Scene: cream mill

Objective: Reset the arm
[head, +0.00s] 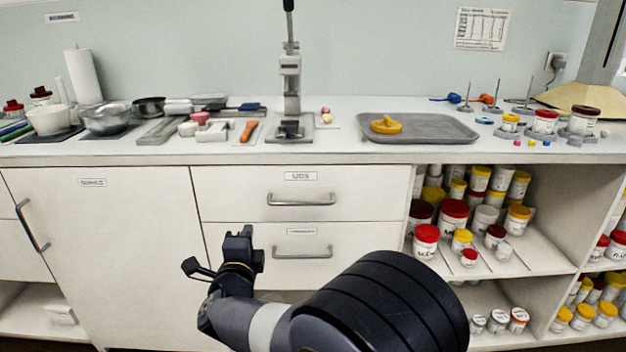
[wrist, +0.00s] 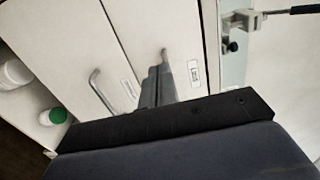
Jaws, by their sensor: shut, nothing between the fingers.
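My gripper (head: 246,234) is in the lower middle of the head view, in front of the cabinet drawers and below the counter top. It is shut and empty. In the wrist view the fingers (wrist: 158,84) lie together and point toward the drawer fronts. My dark arm reaches in from the bottom right of the head view. The lower drawer handle (head: 302,252) is to the right of the gripper, and the upper drawer handle (head: 301,199) is above and to the right. I cannot tell the exact gap to the drawers.
The counter (head: 340,150) holds a press (head: 290,80), a grey tray (head: 455,128) with a yellow item, metal bowls (head: 106,118) and several jars. Open shelves with many jars (head: 454,214) stand at the right. A closed cabinet door (head: 110,250) is at the left.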

